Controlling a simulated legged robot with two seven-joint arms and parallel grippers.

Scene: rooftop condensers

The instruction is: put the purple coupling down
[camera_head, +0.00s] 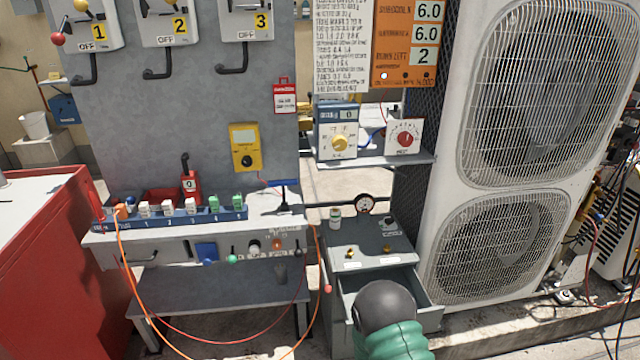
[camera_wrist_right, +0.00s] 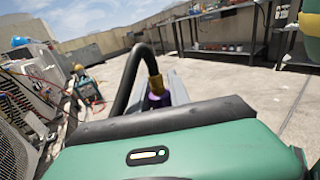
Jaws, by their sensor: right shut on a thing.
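The purple coupling (camera_wrist_right: 158,99) shows in the right wrist view, just beyond the wrist housing. A brass fitting (camera_wrist_right: 155,82) and a thick black hose (camera_wrist_right: 130,70) sit on top of it; the hose arches up and down to the left. My right gripper (camera_wrist_right: 174,88) is shut on the coupling; its grey fingers are partly hidden by the housing. In the head view, my green right arm with a dark rounded end covers part of an open drawer (camera_head: 428,312); the coupling is not visible there. My left gripper is in neither view.
A grey cabinet (camera_head: 372,240) carries small fittings and a gauge. A workbench (camera_head: 190,228) holds a blue rack (camera_head: 175,217) of fittings, with orange and red hoses hanging down. A large condenser (camera_head: 520,150) stands right, a red cabinet (camera_head: 50,270) left. Open floor shows in the wrist view.

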